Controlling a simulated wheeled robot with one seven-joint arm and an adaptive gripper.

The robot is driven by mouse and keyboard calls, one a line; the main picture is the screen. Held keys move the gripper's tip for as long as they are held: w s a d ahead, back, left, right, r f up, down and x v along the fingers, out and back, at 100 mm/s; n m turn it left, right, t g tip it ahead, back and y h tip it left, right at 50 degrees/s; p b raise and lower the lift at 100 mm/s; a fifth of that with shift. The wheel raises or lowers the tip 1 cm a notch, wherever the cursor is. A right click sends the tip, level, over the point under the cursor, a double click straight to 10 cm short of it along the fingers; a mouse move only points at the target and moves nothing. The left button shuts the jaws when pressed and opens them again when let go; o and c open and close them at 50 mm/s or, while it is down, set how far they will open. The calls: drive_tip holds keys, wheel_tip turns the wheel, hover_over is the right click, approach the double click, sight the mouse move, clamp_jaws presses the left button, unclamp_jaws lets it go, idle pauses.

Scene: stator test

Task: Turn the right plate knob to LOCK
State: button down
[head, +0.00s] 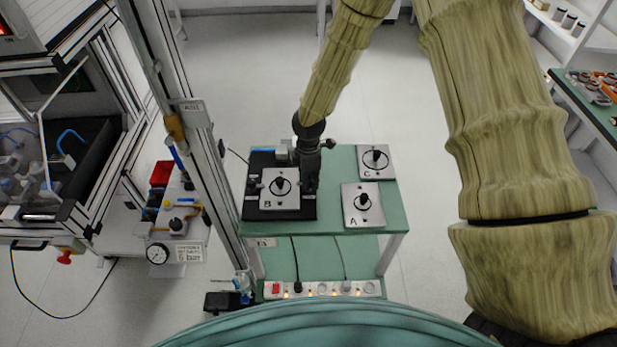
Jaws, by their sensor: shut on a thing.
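A black fixture (262,213) lies on the left part of the green table, and metal plate B (288,203) sits in it with a round black knob in its middle. A small dark knob (252,184) shows at the fixture's left side. My gripper (310,186) points down at the fixture's right edge, just right of plate B. It is shut on the right plate knob, which the fingers mostly hide. The knob's turn angle and any LOCK mark are too small to read.
Plate A (352,215) and plate C (388,170), each with a black knob, lie on the green table (335,165) to the right. A power strip (330,289) is on the lower shelf. A metal frame post (200,150) stands close left of the table.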

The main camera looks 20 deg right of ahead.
drive_tip(key=shift+n+p, duration=0.35)
drive_tip(key=shift+n, duration=1.15)
drive_tip(key=c, duration=1.2)
unclamp_jaws()
drive_tip(key=shift+r, duration=0.15)
wheel_tip(320, 180, up, 12)
